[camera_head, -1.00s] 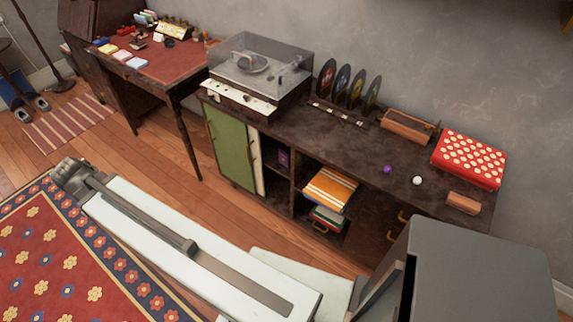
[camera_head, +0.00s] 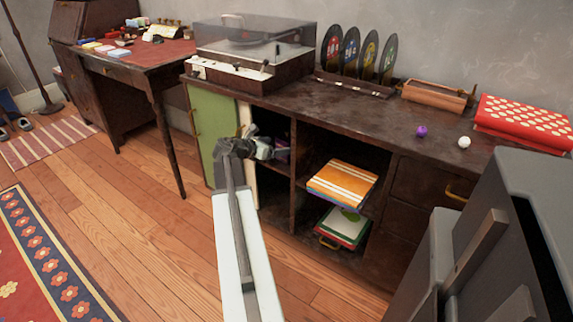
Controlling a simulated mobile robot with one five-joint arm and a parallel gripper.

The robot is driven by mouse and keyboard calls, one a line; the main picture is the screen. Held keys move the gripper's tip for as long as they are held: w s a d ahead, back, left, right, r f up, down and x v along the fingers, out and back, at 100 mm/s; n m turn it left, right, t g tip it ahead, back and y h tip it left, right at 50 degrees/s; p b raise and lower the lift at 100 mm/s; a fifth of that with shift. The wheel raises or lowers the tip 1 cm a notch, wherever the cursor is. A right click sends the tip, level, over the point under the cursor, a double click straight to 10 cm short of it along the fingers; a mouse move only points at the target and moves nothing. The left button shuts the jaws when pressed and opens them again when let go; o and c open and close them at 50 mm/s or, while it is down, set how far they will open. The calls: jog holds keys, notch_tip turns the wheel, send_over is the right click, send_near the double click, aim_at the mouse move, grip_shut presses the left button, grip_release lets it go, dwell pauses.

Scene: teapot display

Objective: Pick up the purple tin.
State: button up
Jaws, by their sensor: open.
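The purple tin (camera_head: 283,154) stands inside the left open compartment of the dark wooden cabinet (camera_head: 330,104). My gripper (camera_head: 266,147) is at the front of that compartment, overlapping the tin in the picture. It is open. The fingers are small and dark here, and I cannot tell whether they touch the tin or how far apart they are in depth.
A green sliding door (camera_head: 212,137) and a pale panel edge (camera_head: 247,165) stand left of the compartment. Orange-striped books (camera_head: 342,184) lie in the compartment to the right. A purple ball (camera_head: 421,131) and a white ball (camera_head: 464,142) sit on the cabinet top.

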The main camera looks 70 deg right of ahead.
jog(key=shift+w+r, duration=0.1)
jog(key=shift+b+x, duration=0.35)
jog(key=shift+x, duration=0.8)
jog(key=b+x, duration=0.1)
jog(key=x, duration=0.4)
jog(key=shift+d+b, duration=0.2)
jog(key=shift+b, duration=0.2)
jog(key=c, duration=1.7)
jog(key=shift+r, duration=0.15)
